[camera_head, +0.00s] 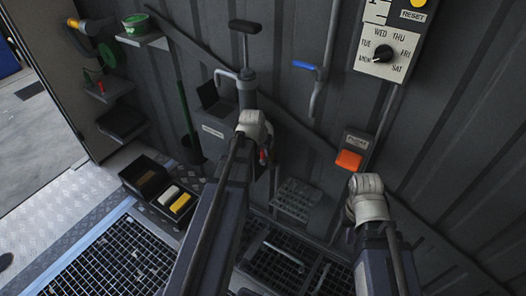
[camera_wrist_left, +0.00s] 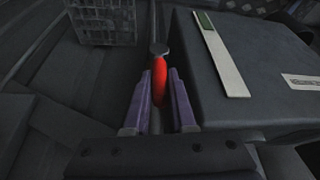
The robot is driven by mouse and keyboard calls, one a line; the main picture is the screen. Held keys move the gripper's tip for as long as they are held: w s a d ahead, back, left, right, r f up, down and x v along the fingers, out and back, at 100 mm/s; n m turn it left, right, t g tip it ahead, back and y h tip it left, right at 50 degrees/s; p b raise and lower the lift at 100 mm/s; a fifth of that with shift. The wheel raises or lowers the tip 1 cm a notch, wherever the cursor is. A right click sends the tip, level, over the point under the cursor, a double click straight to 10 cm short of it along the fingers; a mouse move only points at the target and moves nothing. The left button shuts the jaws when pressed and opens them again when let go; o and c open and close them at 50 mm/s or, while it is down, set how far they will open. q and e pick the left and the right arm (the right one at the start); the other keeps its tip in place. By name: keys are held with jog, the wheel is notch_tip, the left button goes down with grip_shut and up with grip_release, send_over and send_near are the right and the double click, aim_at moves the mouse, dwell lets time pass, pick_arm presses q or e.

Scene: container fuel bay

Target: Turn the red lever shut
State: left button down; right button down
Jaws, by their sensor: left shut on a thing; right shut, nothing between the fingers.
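The red lever (camera_wrist_left: 159,77) shows in the left wrist view as a red grip with a dark round end. It stands between the two purple-grey fingers of my left gripper (camera_wrist_left: 160,98), which is shut on it. In the head view a bit of the red lever (camera_head: 263,157) shows beside my left gripper (camera_head: 264,152), whose fingers are mostly hidden by my wrist. My right gripper (camera_head: 350,226) is low by the wall at the right, shut and empty, its fingers largely hidden behind the pale wrist.
A grey box (camera_wrist_left: 250,75) stands close to the right of my left fingers. A wire basket (camera_wrist_left: 103,22) is beyond them. On the wall are a blue-handled lever (camera_head: 305,66), a day dial (camera_head: 383,54) and an orange button (camera_head: 348,160). A hand pump (camera_head: 246,85) rises behind my left wrist.

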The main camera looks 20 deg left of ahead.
aim_at(266, 158)
dwell(0.4)
pick_arm(q)
jog(key=y, duration=0.1)
jog(key=d+y+b, duration=0.1)
jog(key=b, duration=0.1)
jog(key=shift+s+d+f+m+y, duration=0.25)
jog(key=shift+d+f+m+y, duration=0.05)
jog(key=shift+d+f+y, duration=0.1)
jog(key=shift+s+d+f+m+t+y+b, duration=0.1)
jog(key=shift+d+f+m+t+y+b, duration=0.6)
jog(key=shift+y+b, duration=2.6)
jog(key=shift+s+d+f+m+t+y+b, duration=0.1)
jog(key=shift+d+f+m+t+y+b, duration=0.5)
jog(key=shift+b, duration=4.65)
jog(key=shift+d+f+m+t+y+b, duration=0.3)
jog(key=shift+f+m+t+y+b, duration=0.6)
jog(key=shift+y+b, duration=2.65)
jog(key=shift+t+h+b, duration=0.3)
jog(key=shift+h+b, duration=0.45)
